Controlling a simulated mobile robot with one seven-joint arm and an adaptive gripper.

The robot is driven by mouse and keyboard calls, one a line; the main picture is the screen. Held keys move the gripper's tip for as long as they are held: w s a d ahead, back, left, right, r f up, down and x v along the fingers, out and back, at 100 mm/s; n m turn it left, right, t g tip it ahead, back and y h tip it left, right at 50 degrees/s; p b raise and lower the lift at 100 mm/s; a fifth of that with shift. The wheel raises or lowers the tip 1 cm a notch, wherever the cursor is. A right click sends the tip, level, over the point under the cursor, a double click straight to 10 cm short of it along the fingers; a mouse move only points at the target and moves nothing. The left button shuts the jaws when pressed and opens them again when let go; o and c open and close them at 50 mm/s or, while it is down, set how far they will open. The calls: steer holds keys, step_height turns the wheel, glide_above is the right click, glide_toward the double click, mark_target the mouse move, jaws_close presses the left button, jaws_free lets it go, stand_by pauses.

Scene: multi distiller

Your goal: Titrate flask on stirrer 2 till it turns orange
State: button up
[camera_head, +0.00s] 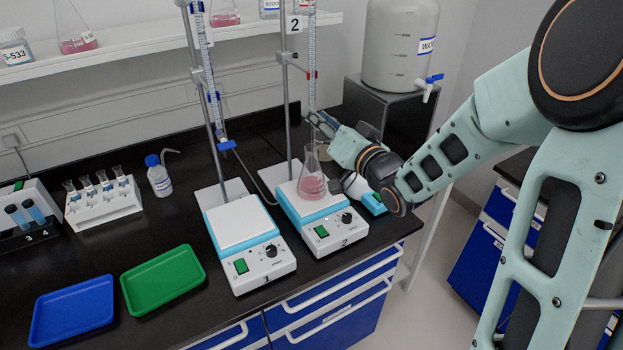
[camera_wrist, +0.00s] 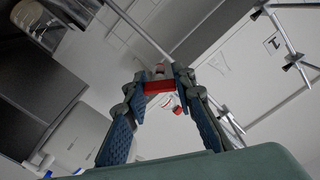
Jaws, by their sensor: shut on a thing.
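The flask (camera_head: 312,188) stands upright on stirrer 2 (camera_head: 322,214) and holds pink liquid. The burette (camera_head: 311,55) of stand 2 rises above it on a rod marked 2. My gripper (camera_head: 318,119) is at the lower part of this burette, just above the flask mouth. In the wrist view my gripper (camera_wrist: 158,84) is shut on a red stopcock handle (camera_wrist: 158,88). The fingers hide most of the stopcock in the head view. I cannot tell whether liquid is flowing.
Stirrer 1 (camera_head: 244,236), with an empty top, stands left of stirrer 2. Its burette (camera_head: 206,62) has a blue stopcock (camera_head: 227,145). A water tank (camera_head: 400,45) stands behind my arm. A green tray (camera_head: 163,281) and a blue tray (camera_head: 72,311) lie at the left.

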steer(key=shift+w+d, duration=0.1)
steer(key=shift+d, duration=0.1)
steer(key=n+b, duration=0.2)
steer(key=b, duration=0.1)
steer(key=shift+f, duration=0.15)
steer(key=shift+r+n+b, duration=0.25)
steer(key=shift+n+b, duration=0.25)
steer(key=shift+n, duration=0.2)
